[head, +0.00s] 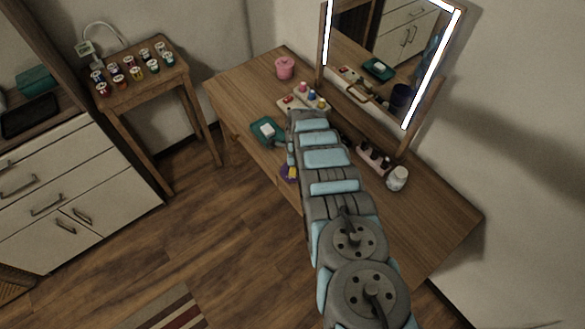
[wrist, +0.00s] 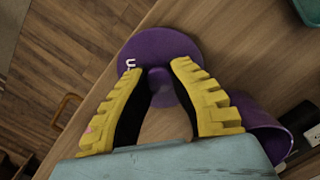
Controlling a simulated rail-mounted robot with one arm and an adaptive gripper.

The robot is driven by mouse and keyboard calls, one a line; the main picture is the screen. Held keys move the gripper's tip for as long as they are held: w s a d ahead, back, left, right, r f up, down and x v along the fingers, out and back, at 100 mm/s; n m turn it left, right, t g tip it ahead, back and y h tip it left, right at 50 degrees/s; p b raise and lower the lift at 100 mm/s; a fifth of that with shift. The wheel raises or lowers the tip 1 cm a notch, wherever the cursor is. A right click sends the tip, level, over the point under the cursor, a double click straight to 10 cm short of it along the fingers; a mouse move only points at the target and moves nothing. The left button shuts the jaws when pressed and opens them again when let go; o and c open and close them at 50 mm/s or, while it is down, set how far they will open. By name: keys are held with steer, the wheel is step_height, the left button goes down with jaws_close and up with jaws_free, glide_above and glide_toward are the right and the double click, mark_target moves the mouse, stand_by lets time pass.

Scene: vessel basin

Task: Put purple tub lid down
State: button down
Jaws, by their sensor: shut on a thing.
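The purple lid (wrist: 160,46) is a round disc with a small knob and white lettering at its left. In the wrist view, my gripper (wrist: 161,76) has its yellow, dark-padded fingers on either side of the knob, shut on it. The lid overlaps the table's front edge in this view; its height above the top is unclear. The purple tub (wrist: 262,128) stands behind my right finger, partly hidden by it. In the head view, my arm hides most of this area; a bit of purple and yellow shows at my gripper (head: 289,171).
A teal tray (head: 256,138) with a white block lies beside my arm. A pink tub (head: 284,68), a rack of small bottles (head: 373,158) and a white jar (head: 397,178) stand near the lit mirror (head: 390,55). Bare wood (head: 237,84) shows at the table's far left.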

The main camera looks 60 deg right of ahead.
steer(key=shift+f, duration=0.15)
steer(key=c, duration=1.1)
jaws_free()
steer(key=shift+r, duration=0.25)
steer(key=shift+s+d+r, duration=0.1)
steer(key=shift+r, duration=1.35)
steer(key=shift+s+r, duration=0.1)
steer(key=shift+r, duration=0.6)
step_height(320, 180, up, 8)
steer(key=shift+s+f, duration=0.25)
steer(key=shift+s, duration=0.1)
